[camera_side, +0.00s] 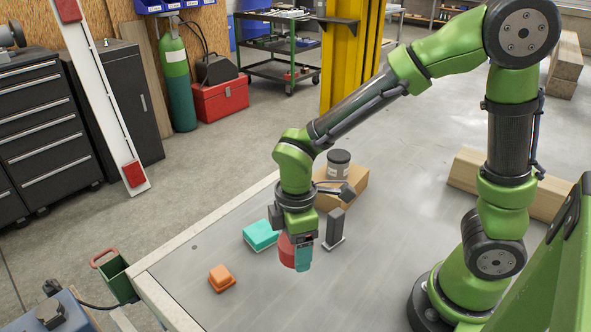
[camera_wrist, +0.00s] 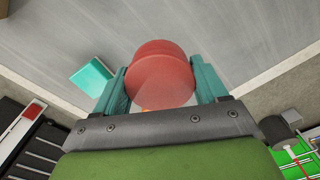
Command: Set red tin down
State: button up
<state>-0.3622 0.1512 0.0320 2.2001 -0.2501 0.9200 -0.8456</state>
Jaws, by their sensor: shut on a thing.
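The red tin (camera_side: 287,250) is a round red cylinder, held in my gripper (camera_side: 296,262) over the grey table. In the side view a teal finger covers part of the tin. In the wrist view the red tin (camera_wrist: 160,75) sits between the two teal fingers of my gripper (camera_wrist: 160,85), one on each side of it. I cannot tell whether the tin's underside touches the table (camera_side: 230,305).
A teal box (camera_side: 261,234) lies just left of the gripper, and an orange block (camera_side: 221,278) is nearer the left edge. A dark upright block (camera_side: 335,228) stands close on the right. Behind is a cardboard box (camera_side: 350,188) with a dark-lidded can (camera_side: 339,163). The front tabletop is clear.

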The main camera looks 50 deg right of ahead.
notch_tip(320, 180, up, 7)
jog(key=shift+f, duration=0.2)
jog(key=w+d+m, duration=0.3)
jog(key=d+m, duration=0.6)
jog(key=d, duration=0.9)
jog(key=s+d+m, duration=0.5)
jog(key=d+m, duration=0.1)
jog(key=d, duration=0.4)
jog(key=s+d+m, duration=0.4)
jog(key=d+m, duration=0.1)
jog(key=d, duration=0.5)
jog(key=f, duration=0.9)
jog(key=shift+s+f, duration=0.25)
send_over(386, 171)
jog(key=shift+f, duration=0.9)
jog(key=shift+w, duration=0.1)
jog(key=shift+f, duration=1.75)
